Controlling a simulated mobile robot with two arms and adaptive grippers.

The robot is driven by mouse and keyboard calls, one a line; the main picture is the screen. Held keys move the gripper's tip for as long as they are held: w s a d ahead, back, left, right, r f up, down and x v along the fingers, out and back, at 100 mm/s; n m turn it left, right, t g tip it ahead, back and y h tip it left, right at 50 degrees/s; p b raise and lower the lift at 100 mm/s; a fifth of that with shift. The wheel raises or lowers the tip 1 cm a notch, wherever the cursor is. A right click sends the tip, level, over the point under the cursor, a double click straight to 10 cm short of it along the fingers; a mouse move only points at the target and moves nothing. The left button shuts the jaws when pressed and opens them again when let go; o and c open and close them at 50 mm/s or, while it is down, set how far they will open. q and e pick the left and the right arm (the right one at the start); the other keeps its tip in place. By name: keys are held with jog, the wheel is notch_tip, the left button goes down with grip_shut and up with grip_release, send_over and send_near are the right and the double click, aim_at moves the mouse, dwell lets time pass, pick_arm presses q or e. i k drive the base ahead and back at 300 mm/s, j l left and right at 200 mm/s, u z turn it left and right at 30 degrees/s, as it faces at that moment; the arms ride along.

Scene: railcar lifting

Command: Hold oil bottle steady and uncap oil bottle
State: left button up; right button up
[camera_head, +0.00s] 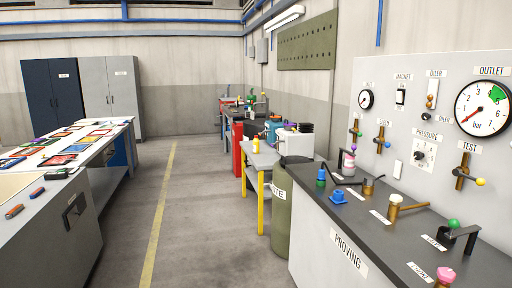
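Neither of my grippers is in view. No bottle in the camera_head view is clearly marked as the oil bottle. A small white bottle-like item with a pink band (349,165) stands upright at the back of the proving bench, near the wall panel. A small yellow item (256,146) stands on the farther workbench. They are too small to tell whether any has a cap.
The proving bench (343,247) with brass fittings fills the right side, below a gauge panel (418,112). A green drum (281,208) stands beside it. A table with coloured cards (108,140) is at left. The floor aisle (196,215) between is clear.

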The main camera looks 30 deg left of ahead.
aim_at(255, 142)
jog(key=i+j+u, duration=0.3)
jog(key=i+j, duration=0.2)
jog(key=i+j+u, duration=0.3)
jog(key=i, duration=0.4)
jog(key=i+j+u, duration=0.35)
jog(key=i, duration=0.3)
jog(key=i+u, duration=0.3)
jog(key=i, duration=0.4)
jog(key=i+z, duration=0.1)
jog(key=i, duration=0.95)
jog(key=i+j, duration=0.15)
jog(key=i, duration=0.9)
jog(key=l+z, duration=0.05)
